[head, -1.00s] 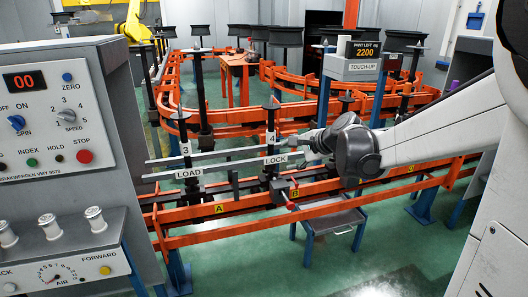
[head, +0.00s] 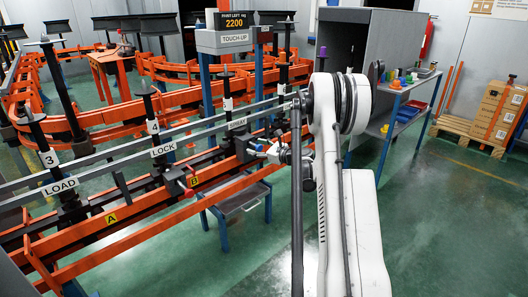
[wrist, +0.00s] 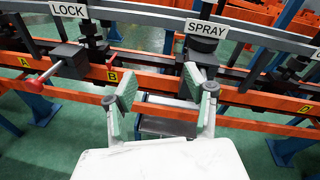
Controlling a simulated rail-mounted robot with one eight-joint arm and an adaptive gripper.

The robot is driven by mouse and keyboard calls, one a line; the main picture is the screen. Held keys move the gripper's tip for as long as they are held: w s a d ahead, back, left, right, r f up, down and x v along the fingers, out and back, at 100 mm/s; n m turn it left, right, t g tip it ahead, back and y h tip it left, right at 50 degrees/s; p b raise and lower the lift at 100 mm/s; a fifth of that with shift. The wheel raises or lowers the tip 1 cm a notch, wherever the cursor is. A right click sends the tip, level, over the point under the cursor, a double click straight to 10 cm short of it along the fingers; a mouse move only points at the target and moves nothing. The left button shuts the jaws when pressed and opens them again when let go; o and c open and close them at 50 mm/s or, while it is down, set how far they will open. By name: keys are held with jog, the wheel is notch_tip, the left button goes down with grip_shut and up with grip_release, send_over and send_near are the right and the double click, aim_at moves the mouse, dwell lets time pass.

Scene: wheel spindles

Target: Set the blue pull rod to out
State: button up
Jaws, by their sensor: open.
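I cannot make out a blue pull rod in either view. My gripper (wrist: 163,88) is open and empty in the wrist view, with its green-padded fingers apart in front of the orange rail. Its right finger covers part of the dark block (wrist: 197,77) below the SPRAY sign (wrist: 207,28); whatever is behind that finger is hidden. In the head view, my gripper (head: 266,150) is small, beside the rail near the SPRAY sign (head: 236,123). A red-knobbed rod (wrist: 37,82) sticks out of another block (wrist: 70,60) under the LOCK sign (wrist: 69,10).
Orange rails (head: 140,205) and a grey bar carry black spindles along the line. A small low table (head: 237,203) stands under the rail. A blue-legged bench (head: 408,88) with coloured items stands at the right.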

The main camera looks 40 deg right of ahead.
aim_at(260, 148)
jog(key=s+d+f+m+t+h+b, duration=0.15)
jog(key=s+d+f+m, duration=0.25)
jog(key=d+f, duration=0.5)
jog(key=w, duration=0.4)
jog(key=w+b, duration=0.1)
jog(key=w, duration=0.4)
jog(key=w+r+b, duration=0.1)
jog(key=w, duration=0.4)
jog(key=shift+d, duration=0.3)
jog(key=shift+s, duration=0.1)
grip_shut()
